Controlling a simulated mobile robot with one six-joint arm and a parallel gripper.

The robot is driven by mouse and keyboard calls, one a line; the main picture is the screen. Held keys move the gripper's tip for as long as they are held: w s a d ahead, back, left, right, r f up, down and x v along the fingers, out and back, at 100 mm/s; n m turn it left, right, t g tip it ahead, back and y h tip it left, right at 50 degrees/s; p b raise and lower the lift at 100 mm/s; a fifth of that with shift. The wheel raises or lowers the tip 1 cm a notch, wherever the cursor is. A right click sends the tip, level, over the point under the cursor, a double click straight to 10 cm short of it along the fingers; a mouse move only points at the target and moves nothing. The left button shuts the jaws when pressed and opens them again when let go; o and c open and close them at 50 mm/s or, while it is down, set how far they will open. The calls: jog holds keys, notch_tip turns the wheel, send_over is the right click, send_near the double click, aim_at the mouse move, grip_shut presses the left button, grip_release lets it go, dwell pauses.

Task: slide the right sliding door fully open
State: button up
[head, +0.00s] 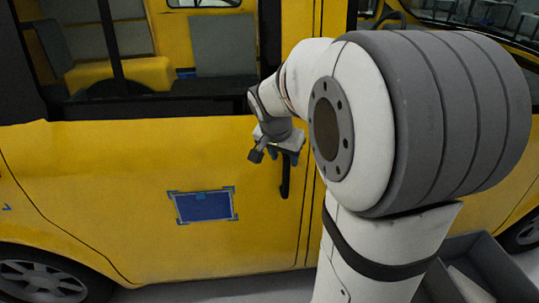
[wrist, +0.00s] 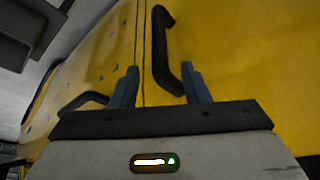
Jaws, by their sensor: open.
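The yellow sliding door (head: 110,160) of a van fills the left and middle of the head view; it looks closed, with a thin seam at its right edge. Its dark upright handle (head: 285,180) sits near that seam. My gripper (head: 276,152) is in front of the handle's upper part. In the wrist view my gripper (wrist: 161,84) is open, with blue-grey fingers apart. The handle (wrist: 161,45) shows between and beyond the fingertips, its lower end nearest the right finger. Nothing is held. I cannot tell whether a finger touches the handle.
A blue rectangle with taped corners (head: 205,207) is on the door, left of the handle. A second dark handle (wrist: 85,101) is across the seam in the wrist view. A grey open bin (head: 485,270) stands at lower right. My arm hides much of the van's front.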

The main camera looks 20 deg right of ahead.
aim_at(285, 162)
jog(key=x, duration=0.6)
jog(key=shift+f, duration=0.15)
grip_shut()
dwell(0.4)
